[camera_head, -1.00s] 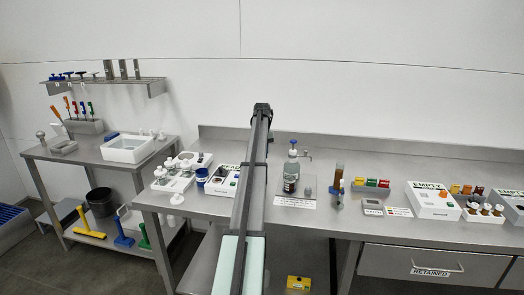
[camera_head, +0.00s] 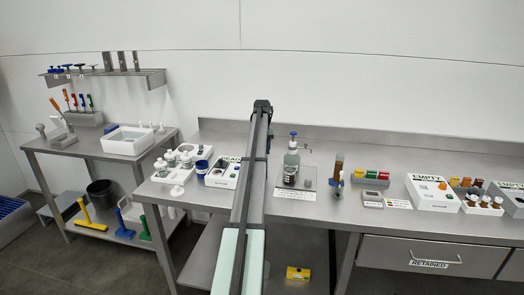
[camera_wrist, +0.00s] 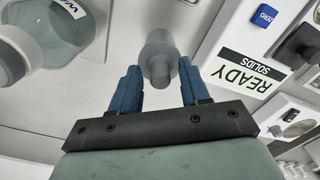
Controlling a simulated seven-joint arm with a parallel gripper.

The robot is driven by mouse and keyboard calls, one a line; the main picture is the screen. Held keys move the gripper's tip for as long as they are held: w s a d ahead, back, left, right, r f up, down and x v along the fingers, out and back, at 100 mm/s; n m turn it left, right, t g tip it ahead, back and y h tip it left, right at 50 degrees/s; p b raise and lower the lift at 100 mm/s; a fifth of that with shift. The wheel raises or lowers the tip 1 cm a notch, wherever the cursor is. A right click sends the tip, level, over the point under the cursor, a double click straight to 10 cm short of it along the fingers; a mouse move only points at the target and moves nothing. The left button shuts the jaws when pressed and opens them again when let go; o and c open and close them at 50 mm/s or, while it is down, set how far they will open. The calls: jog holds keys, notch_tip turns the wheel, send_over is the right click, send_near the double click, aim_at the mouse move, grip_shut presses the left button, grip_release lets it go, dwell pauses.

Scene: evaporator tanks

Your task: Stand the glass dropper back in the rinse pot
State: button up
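My gripper (camera_wrist: 158,88) shows in the wrist view with two blue fingers apart. A grey, round-ended piece (camera_wrist: 158,62) with a wider part behind it stands between them, with a small gap to each finger. It may be the dropper's bulb; I cannot tell, nor see any glass stem. In the head view my arm covers my gripper and this spot. I cannot make out the rinse pot for certain. A clear bottle with a blue-lettered label (camera_wrist: 62,20) is at the upper left of the wrist view.
The READY box (camera_head: 222,183) stands left of my arm; its READY SOLIDS label (camera_wrist: 245,68) is close right of my gripper in the wrist view. A blue-capped bottle (camera_head: 291,160) stands right of my arm. A brown tube (camera_head: 338,166) stands upright farther right.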

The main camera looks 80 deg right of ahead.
jog(key=shift+o, duration=0.4)
jog(key=shift+r, duration=0.1)
notch_tip(320, 180, up, 14)
dwell(0.4)
jog(key=shift+f, duration=0.2)
